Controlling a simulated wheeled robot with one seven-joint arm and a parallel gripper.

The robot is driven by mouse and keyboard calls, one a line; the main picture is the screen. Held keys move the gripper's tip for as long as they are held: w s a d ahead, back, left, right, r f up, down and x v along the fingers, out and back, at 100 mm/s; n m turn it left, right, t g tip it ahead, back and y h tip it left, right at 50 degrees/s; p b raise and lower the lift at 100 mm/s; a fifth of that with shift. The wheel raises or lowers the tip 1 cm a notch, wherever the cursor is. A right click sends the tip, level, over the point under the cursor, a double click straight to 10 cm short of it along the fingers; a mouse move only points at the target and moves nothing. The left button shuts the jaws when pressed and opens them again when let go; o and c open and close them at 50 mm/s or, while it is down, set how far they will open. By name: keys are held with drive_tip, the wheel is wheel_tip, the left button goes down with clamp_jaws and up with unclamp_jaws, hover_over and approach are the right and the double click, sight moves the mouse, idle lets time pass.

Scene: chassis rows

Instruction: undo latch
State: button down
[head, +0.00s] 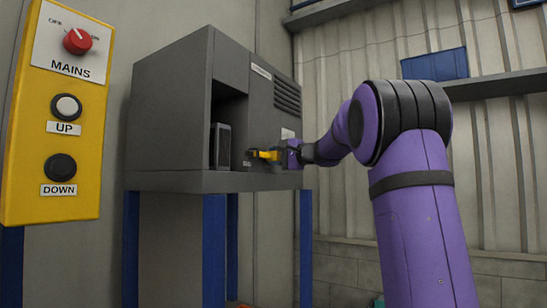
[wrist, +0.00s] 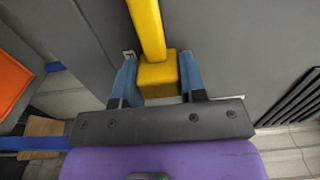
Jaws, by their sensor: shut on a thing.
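The yellow latch (head: 265,155) is on the front of a dark grey chassis (head: 160,110), at the right edge of its open bay (head: 232,120). In the wrist view the latch (wrist: 148,30) is a yellow bar ending in a square block. My gripper (wrist: 157,68) has its two blue-grey fingers on either side of that block and is shut on it. In the head view my gripper (head: 280,155) is small and reaches the latch from the right. The latch's pivot is not clear to me.
A dark module (head: 220,146) stands inside the open bay. The chassis rests on a stand with blue legs (head: 214,250). A yellow panel (head: 60,120) at left has a red mains knob (head: 77,41) and UP and DOWN buttons. Vent slots (head: 287,97) lie above the latch.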

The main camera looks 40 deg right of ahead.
drive_tip(key=shift+d, duration=0.15)
drive_tip(key=c, duration=0.7)
unclamp_jaws()
drive_tip(key=v, duration=1.1)
drive_tip(key=shift+w, duration=0.1)
